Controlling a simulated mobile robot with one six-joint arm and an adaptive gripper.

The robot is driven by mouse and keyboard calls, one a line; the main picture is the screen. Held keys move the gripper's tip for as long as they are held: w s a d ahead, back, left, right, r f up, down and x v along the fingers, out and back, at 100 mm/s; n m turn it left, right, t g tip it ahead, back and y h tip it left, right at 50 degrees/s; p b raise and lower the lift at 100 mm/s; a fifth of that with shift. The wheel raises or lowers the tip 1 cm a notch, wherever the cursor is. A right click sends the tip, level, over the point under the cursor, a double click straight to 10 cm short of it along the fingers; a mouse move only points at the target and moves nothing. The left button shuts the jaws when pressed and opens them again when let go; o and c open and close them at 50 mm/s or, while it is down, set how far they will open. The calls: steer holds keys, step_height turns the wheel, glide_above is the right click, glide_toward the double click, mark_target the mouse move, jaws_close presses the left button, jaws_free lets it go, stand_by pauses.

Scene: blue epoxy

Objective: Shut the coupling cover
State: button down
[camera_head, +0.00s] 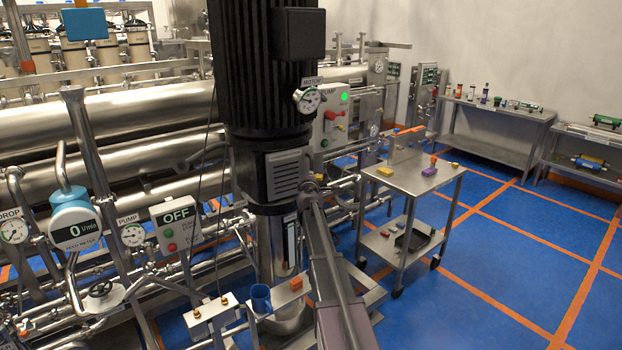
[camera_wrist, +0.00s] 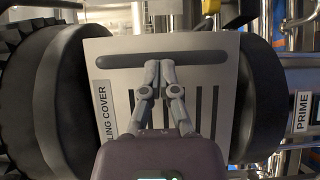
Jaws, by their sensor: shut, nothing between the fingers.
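The coupling cover (camera_head: 286,174) is a grey slotted plate on the front of the dark housing below the black motor. In the wrist view the cover (camera_wrist: 118,82) fills the middle, with part of its label at the left and a dark bar (camera_wrist: 160,60) along its top. It looks slightly skewed against the housing; I cannot tell whether it is fully seated. My gripper (camera_wrist: 160,66) is shut and empty, its fingertips over the plate just below the bar. Contact is unclear. In the head view my gripper (camera_head: 309,190) is at the cover's lower right edge, partly hidden.
The black motor (camera_head: 266,80) rises above the cover. A gauge (camera_head: 308,100) and a pump box (camera_head: 330,125) are close on its right. A steel cart (camera_head: 410,178) with small objects stands farther right. Pipes crowd the left; blue floor is open at the right.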

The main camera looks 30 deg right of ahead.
steer(key=shift+w+d+r, duration=0.1)
steer(key=shift+w+d, duration=0.1)
steer(key=shift+w, duration=0.35)
steer(key=shift+w+d, duration=0.15)
steer(key=shift+w, duration=0.4)
steer(key=shift+s+a, duration=0.1)
steer(key=d+v, duration=0.1)
steer(key=v, duration=1.3)
steer(key=shift+s+d, duration=0.15)
steer(key=shift+s, duration=0.25)
